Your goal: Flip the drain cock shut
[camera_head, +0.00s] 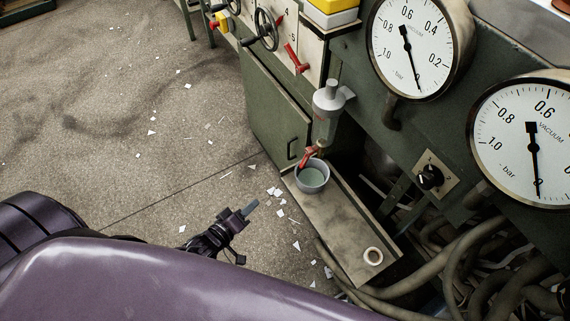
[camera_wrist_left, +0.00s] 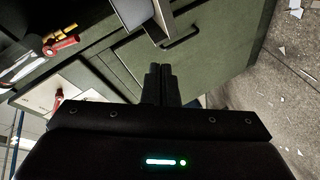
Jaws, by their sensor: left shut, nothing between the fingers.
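The drain cock's red lever (camera_head: 306,156) sits under the clear bowl (camera_head: 325,130) of a grey-capped filter in the head view. It slants down and left above the rim of a grey cup (camera_head: 312,177). In the left wrist view the red lever (camera_wrist_left: 62,44) shows at upper left beside brass fittings. My left gripper (camera_head: 252,206) is left of and nearer than the cup, apart from the cock, over the floor. Its fingers are shut and empty, and they also show together in the wrist view (camera_wrist_left: 158,74). My right gripper is not in view.
The cup stands on a narrow ledge (camera_head: 345,222) with a pale ring (camera_head: 373,256) at its near end. A green cabinet door (camera_head: 275,115) with a handle is behind. Hoses (camera_head: 425,258) run at right. Two vacuum gauges are above. The floor at left is open with paper scraps.

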